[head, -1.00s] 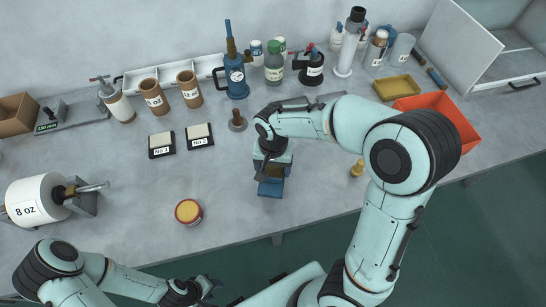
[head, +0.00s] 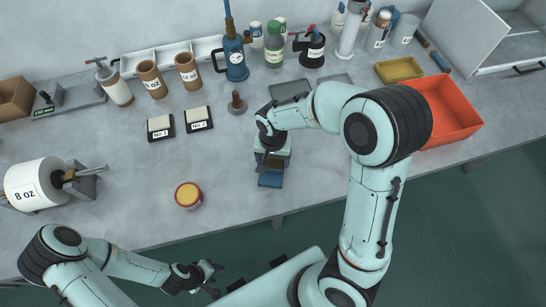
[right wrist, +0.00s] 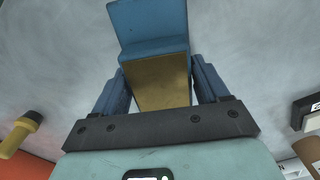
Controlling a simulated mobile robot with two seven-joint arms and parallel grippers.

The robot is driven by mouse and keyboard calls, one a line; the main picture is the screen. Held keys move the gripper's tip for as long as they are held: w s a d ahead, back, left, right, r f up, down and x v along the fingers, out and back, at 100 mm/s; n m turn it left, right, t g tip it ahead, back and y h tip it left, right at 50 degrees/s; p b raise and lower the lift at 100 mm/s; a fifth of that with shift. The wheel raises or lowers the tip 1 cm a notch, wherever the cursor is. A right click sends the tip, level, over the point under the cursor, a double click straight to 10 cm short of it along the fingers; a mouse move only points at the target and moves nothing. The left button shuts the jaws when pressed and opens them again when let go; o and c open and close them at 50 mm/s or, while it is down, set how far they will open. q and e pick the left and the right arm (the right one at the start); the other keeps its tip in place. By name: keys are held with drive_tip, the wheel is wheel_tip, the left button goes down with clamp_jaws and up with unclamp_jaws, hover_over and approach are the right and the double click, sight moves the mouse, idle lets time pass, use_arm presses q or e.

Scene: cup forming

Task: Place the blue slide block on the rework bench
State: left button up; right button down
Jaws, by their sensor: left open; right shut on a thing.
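The blue slide block (head: 270,180) is in my right gripper (head: 269,161), near the front edge of the grey bench (head: 130,215). In the right wrist view the block (right wrist: 153,28) has a stepped blue body and a brass-coloured face between the two fingers. My right gripper (right wrist: 158,92) is shut on it. I cannot tell whether the block touches the bench or hangs just above it. My left gripper (head: 212,282) is open and empty, low in the head view, in front of the bench edge. No label naming a rework bench is readable.
A round yellow-topped tin (head: 188,195) stands left of the block. Two sample pads (head: 160,127), a brown knob-topped stamp (head: 237,103) and a dark plate (head: 291,89) lie behind. An orange bin (head: 455,123) is at right. The bench between tin and block is clear.

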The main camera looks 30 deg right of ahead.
use_arm(q)
drive_tip(key=shift+s+f, duration=0.1)
use_arm(e)
unclamp_jaws()
drive_tip(key=shift+r, duration=0.3)
use_arm(q)
drive_tip(key=shift+w+r+p, duration=0.75)
drive_tip(key=shift+w+r, duration=0.15)
drive_tip(key=shift+r, duration=0.1)
use_arm(e)
wheel_tip(320, 180, up, 12)
drive_tip(key=shift+f, duration=0.2)
use_arm(q)
drive_tip(key=shift+s, duration=0.1)
use_arm(e)
drive_tip(key=shift+s+f, duration=0.1)
drive_tip(key=shift+s, duration=0.05)
